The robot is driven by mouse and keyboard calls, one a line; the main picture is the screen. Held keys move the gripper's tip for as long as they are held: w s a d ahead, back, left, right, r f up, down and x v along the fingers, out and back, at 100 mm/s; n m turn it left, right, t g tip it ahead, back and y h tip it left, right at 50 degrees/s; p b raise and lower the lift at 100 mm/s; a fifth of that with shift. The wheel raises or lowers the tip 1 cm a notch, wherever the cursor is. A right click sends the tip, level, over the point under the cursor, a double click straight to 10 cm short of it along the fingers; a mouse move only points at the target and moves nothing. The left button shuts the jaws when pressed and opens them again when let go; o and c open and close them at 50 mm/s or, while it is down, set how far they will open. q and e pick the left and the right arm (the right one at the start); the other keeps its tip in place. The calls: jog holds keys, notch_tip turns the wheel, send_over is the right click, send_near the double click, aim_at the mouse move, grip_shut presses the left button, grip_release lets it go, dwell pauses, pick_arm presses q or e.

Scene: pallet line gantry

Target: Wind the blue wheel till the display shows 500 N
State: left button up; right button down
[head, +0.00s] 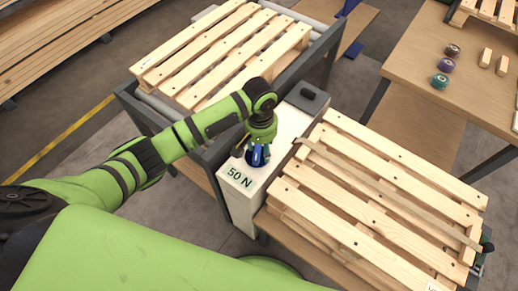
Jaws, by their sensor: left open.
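The blue wheel (258,157) sits on top of a cream box (238,205) between two pallets. It is partly hidden under my left gripper (252,152), which comes down over it from above. My left gripper is open, with its fingers around or beside the wheel; I cannot tell if they touch it. The display (239,177) on the box's top, in front of the wheel, reads 50 N. My right gripper is not in view.
A strapped wooden pallet (375,200) lies right of the box. Another pallet (220,50) lies on a grey-framed roller conveyor (150,110) behind. A wooden table (425,50) at the upper right holds several small coloured rolls and wooden blocks.

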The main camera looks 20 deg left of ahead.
aim_at(259, 151)
pick_arm(q)
jog(key=shift+w+a+r+n, duration=0.4)
jog(key=shift+w+a+r, duration=0.15)
jog(key=shift+w+a, duration=0.25)
jog(key=shift+f, duration=3.45)
grip_shut()
